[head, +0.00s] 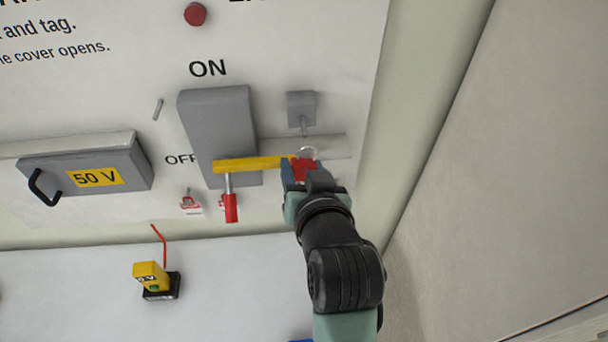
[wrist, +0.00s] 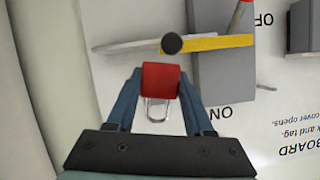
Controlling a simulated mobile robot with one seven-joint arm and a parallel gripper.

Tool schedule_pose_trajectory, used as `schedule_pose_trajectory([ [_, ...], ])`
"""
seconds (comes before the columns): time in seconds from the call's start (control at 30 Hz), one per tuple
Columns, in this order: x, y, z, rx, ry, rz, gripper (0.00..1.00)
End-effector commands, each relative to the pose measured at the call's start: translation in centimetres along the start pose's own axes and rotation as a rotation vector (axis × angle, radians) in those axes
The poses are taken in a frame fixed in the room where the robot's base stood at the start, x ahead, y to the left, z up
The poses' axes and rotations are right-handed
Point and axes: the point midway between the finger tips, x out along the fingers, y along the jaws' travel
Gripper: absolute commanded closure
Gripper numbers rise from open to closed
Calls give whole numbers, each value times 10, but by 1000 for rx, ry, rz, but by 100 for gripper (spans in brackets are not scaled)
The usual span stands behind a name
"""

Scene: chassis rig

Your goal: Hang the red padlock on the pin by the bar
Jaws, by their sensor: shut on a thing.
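My gripper (head: 300,172) is shut on a red padlock (wrist: 161,77), held between its blue fingers. The padlock's shackle (head: 307,152) points up in the head view. The gripper and padlock are at the right end of the yellow bar (head: 250,164), overlapping it in the picture; I cannot tell whether they touch. Another short pin (head: 158,109) sticks out left of the grey switch housing. In the wrist view, a dark round knob (wrist: 172,43) shows beyond the padlock at the bar's end.
The grey housing (head: 215,125) stands behind the bar. A yellow device (head: 151,276) stands below on a pale surface.

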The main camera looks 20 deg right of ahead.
Motion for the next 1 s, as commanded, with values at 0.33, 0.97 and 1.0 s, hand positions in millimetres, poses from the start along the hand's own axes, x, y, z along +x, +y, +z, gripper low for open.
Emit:
schedule_pose_trajectory([
  [0.33,20,0,-7,0,3,-1,100],
  [0.97,54,1,-17,0,3,0,100],
  [1.0,55,1,-17,0,3,0,100],
])
